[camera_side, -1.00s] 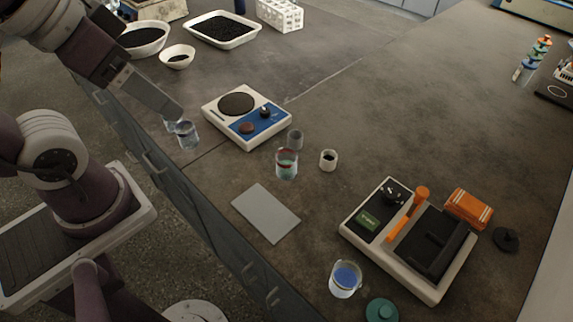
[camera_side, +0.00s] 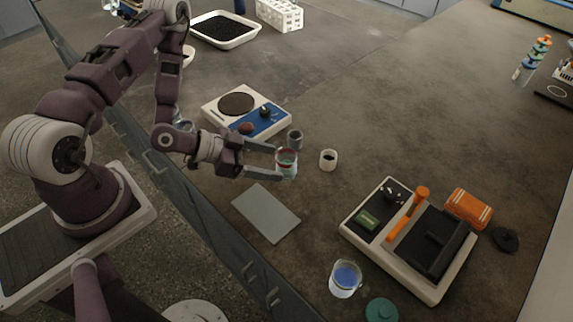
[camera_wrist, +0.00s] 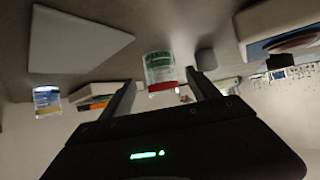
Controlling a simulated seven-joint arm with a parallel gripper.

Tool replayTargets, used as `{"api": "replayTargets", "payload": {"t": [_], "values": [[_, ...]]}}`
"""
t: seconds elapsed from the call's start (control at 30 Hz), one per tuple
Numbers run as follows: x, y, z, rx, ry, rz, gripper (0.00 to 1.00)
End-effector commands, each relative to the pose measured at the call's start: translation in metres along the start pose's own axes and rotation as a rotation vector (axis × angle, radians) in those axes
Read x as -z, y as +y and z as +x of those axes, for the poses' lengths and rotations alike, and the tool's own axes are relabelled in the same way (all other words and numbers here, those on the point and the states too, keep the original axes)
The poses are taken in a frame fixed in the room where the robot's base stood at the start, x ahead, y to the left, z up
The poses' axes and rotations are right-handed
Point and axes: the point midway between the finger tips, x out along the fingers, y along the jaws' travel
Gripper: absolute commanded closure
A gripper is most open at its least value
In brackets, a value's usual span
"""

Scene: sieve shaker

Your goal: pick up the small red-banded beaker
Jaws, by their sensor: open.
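The small red-banded beaker (camera_side: 288,161) stands upright on the bench, a clear vessel with greenish contents and a red band near its rim. My gripper (camera_side: 279,164) is open and low over the bench, its fingers pointing right toward the beaker. In the side view the fingertips reach the beaker's near side, one on either side. In the wrist view, which is upside down, the beaker (camera_wrist: 160,70) shows between and just beyond the fingertips. I cannot tell whether either finger touches it.
A hotplate (camera_side: 228,121) is behind the gripper. A grey sheet (camera_side: 265,213) lies in front. A blue-filled beaker (camera_side: 345,279) stands near the front edge.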

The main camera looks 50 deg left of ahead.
Motion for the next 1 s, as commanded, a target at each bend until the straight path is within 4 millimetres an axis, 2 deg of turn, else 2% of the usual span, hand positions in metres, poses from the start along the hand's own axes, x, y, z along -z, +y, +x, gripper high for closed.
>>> {"api": "replayTargets", "payload": {"t": [0.1,0.27,0.5,0.63,0.87,1.0], "values": [[0.001,0.005,0.004,0.048,0.106,-0.025,0.3],[0.006,0.003,0.012,0.077,0.15,-0.026,0.3],[0.021,-0.001,0.051,0.077,0.152,-0.024,0.3],[0.022,-0.003,0.069,0.078,0.149,-0.026,0.3],[0.023,-0.003,0.072,0.078,0.148,-0.028,0.3],[0.023,-0.003,0.072,0.078,0.148,-0.028,0.55]]}}
